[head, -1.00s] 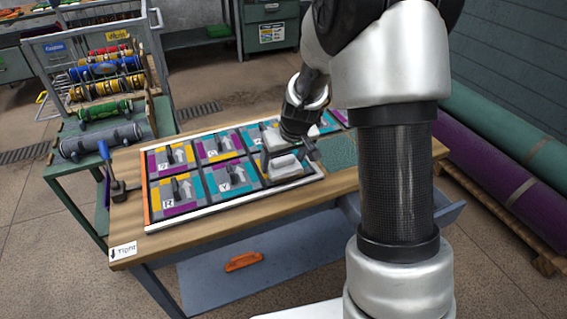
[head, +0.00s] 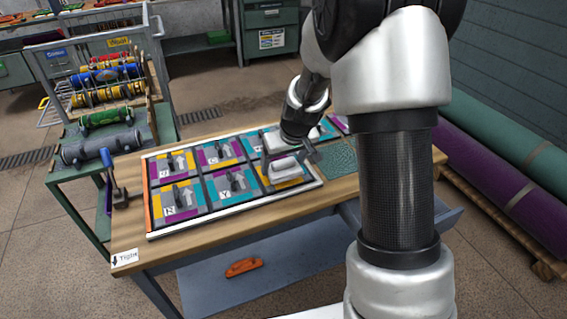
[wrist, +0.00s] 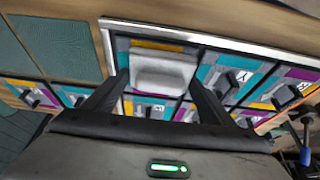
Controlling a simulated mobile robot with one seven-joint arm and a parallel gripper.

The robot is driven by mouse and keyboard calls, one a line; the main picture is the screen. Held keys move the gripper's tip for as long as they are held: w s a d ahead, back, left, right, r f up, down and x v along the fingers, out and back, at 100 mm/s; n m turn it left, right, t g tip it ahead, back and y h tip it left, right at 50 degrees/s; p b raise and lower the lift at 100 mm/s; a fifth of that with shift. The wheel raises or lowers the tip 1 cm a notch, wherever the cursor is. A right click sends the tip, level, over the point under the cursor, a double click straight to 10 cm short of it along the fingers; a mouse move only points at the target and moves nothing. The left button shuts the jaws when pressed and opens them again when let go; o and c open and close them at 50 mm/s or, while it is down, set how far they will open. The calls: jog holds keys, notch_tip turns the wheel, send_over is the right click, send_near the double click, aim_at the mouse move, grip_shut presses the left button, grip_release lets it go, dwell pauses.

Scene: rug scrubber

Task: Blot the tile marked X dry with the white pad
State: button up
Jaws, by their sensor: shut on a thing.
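The white pad (head: 291,171) is a pale block over the front right tile (head: 275,188) of the tile panel. In the wrist view the pad (wrist: 163,72) sits between the two dark fingers of my gripper (wrist: 160,80), which is shut on it. My gripper also shows in the head view (head: 290,155), at the end of the arm above the panel. The pad covers most of the tile beneath, leaving yellow and purple edges showing. I cannot read an X on any tile; a mark under the pad would be hidden. Whether the pad touches the tile is unclear.
Other tiles in the panel carry upright dark handles and letters, such as the Y tile (head: 233,184). A metal rim (head: 200,229) edges the panel. A clamp with a blue handle (head: 110,170) stands at left. A green mat (head: 337,158) lies at right.

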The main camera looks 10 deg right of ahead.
jog(key=shift+r+p, duration=1.6)
jog(key=shift+r, duration=0.8)
dwell(0.3)
jog(key=o, duration=0.6)
jog(key=c, duration=0.4)
notch_tip(320, 180, up, 6)
jog(key=p, duration=0.3)
jog(key=shift+p, duration=0.4)
